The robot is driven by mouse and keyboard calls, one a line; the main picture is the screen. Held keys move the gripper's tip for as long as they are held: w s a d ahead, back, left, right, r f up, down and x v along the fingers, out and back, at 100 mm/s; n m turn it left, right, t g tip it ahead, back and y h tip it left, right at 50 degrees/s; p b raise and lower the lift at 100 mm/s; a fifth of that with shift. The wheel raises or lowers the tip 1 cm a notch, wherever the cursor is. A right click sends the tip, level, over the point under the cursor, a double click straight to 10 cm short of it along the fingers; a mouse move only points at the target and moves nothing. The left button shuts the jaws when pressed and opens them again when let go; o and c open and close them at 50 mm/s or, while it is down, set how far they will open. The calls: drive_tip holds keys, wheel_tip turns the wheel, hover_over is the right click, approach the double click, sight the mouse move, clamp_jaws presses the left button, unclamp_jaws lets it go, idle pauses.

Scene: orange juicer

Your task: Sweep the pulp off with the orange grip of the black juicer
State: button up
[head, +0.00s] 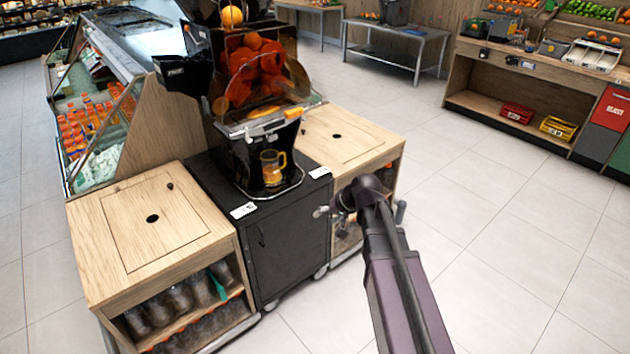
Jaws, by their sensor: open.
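The black juicer (228,140) stands on a black cabinet left of centre, with a clear cover over red-orange balls. An orange strip, apparently the orange grip (264,112), shows at the lower edge of the cover, above a pale ledge. It is small, and I cannot make out any pulp. A mug of orange juice (272,168) stands under the spout. My gripper (319,212) is small at the end of my arm, in front of the right side of the cabinet. It is open, lower than the grip and to its right, apart from it.
Wooden counters flank the black cabinet (285,235); the left one (95,235) has bottles on its shelf, the right one (345,130) has a bare top. An orange (231,17) sits on top of the juicer. The floor to the right is clear.

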drive_tip(key=s+d+f+g+h, duration=0.1)
drive_tip(key=s+d+g+h, duration=0.1)
drive_tip(key=s, duration=0.5)
drive_tip(key=s+d+f+n+g+h, duration=0.1)
drive_tip(key=s+d+f+h, duration=0.1)
drive_tip(key=s+d, duration=0.4)
drive_tip(key=shift+s+d+f+g+h, duration=0.15)
drive_tip(key=shift+s+d+g+h, duration=0.25)
drive_tip(key=shift+s+h, duration=0.55)
drive_tip(key=shift+c, duration=0.8)
